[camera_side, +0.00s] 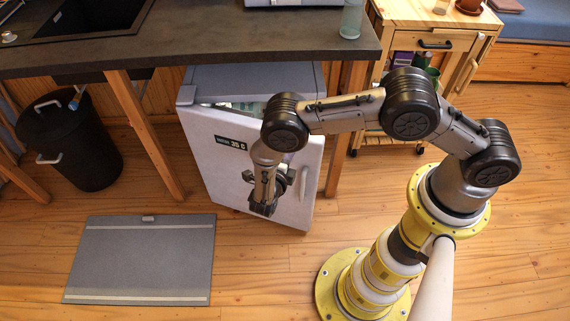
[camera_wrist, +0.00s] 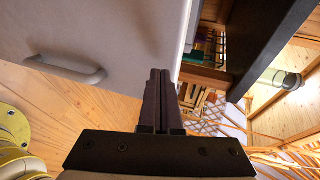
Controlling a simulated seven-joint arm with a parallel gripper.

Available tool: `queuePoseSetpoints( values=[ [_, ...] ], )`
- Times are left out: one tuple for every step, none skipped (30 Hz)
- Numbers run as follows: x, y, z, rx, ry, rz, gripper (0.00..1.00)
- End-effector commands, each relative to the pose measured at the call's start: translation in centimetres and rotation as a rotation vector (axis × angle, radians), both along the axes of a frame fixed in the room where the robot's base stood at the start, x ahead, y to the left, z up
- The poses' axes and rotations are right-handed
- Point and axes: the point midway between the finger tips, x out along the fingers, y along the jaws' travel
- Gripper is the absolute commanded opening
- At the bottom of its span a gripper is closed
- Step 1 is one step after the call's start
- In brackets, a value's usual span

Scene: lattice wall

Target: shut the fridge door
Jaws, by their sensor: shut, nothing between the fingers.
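The white fridge door (camera_side: 225,165) stands partly open under the counter, its right side swung out from the fridge body (camera_side: 255,78). A gap along the top shows some of the inside. The door handle (camera_side: 302,183) is near the right edge. My gripper (camera_side: 263,209) is shut and empty, pointing down in front of the door's outer face, left of the handle. I cannot tell whether it touches. Its closed fingers (camera_wrist: 160,74) also show in the wrist view.
The dark counter (camera_side: 200,40) overhangs the fridge, with wooden legs on both sides. A black bin (camera_side: 70,145) stands at left, and a grey mat (camera_side: 140,262) lies on the floor. A wooden cart (camera_side: 425,50) is at right. A glass (camera_side: 351,20) stands near the counter edge.

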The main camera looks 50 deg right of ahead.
Motion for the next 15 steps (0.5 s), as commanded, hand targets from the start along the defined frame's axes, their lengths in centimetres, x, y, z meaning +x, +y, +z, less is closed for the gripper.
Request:
queuePoseSetpoints(
  values=[
    [0.2,-0.7,0.0,0.001,0.0,-0.004,0.0],
    [0.4,-1.0,0.0,0.0,-0.001,-0.003,0.0],
    [0.6,-1.3,0.1,0.001,-0.001,-0.003,0.0],
    [0.7,-1.5,0.1,0.001,-0.001,-0.003,0.0],
    [0.7,-1.7,0.1,0.001,-0.001,-0.003,0.0],
    [0.9,-1.9,0.1,0.0,-0.001,-0.001,0.0],
    [0.9,-2.0,0.1,0.0,-0.001,0.0,0.0],
    [1.0,-2.1,0.1,0.0,-0.001,0.0,0.0],
    [1.0,-2.2,0.1,0.0,-0.001,0.0,0.0],
    [1.0,-2.2,0.1,0.0,-0.001,0.0,0.0],
    [1.0,-2.2,0.1,0.0,-0.001,0.0,0.0],
    [1.0,-2.2,0.1,0.0,-0.001,0.0,0.0],
    [1.0,-2.2,0.1,0.0,-0.001,0.0,0.0],
    [1.0,-2.2,0.1,0.0,-0.001,0.0,0.0],
    [1.0,-2.2,0.1,0.0,-0.001,0.0,0.0]
  ],
)
